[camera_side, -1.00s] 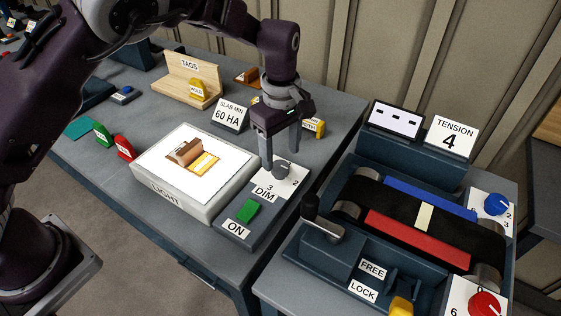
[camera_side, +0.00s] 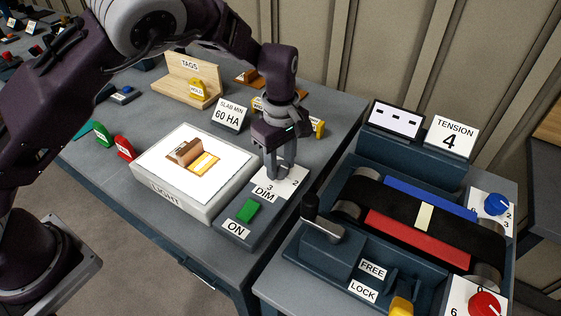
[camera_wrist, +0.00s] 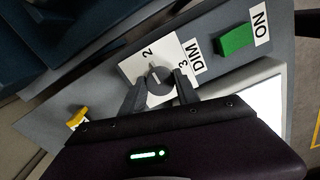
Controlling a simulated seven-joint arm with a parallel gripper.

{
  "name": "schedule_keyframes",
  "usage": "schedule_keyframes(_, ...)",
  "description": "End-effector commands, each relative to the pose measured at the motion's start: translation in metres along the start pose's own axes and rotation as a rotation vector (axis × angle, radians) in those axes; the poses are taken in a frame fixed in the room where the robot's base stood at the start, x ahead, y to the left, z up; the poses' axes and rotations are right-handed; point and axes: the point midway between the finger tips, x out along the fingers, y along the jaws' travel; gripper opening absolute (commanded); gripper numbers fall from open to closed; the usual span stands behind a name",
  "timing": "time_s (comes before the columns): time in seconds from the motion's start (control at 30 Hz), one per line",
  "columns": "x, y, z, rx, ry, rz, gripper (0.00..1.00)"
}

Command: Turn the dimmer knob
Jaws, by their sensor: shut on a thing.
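The dimmer knob (camera_wrist: 157,80) is a small grey round knob with a light pointer line. It sits on a white plate (camera_wrist: 133,70) marked 2, 3 and DIM. My gripper (camera_wrist: 160,92) is shut on the knob, with one finger on each side of it. In the side view my gripper (camera_side: 281,170) points down at the plate (camera_side: 293,184), and its fingers mostly hide the knob. The wrist view shows the pointer line lying between the 2 and the 3; its exact setting is hard to tell.
A green ON switch (camera_side: 248,210) is on the same panel, in front of the plate. The lit LIGHT box (camera_side: 170,192) stands to the left with a brown and yellow piece on it. The belt press (camera_side: 420,215) is to the right.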

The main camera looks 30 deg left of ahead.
Motion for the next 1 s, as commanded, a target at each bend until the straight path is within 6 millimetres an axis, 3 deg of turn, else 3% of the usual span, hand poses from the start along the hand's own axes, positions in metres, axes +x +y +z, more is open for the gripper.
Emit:
schedule_keyframes(0.37, -0.0009, 0.0002, -0.0005, 0.194, -0.001, 0.001, 0.00)
schedule_keyframes(1.0, -0.0013, 0.0001, -0.0008, 0.801, 0.000, 0.003, 0.00)
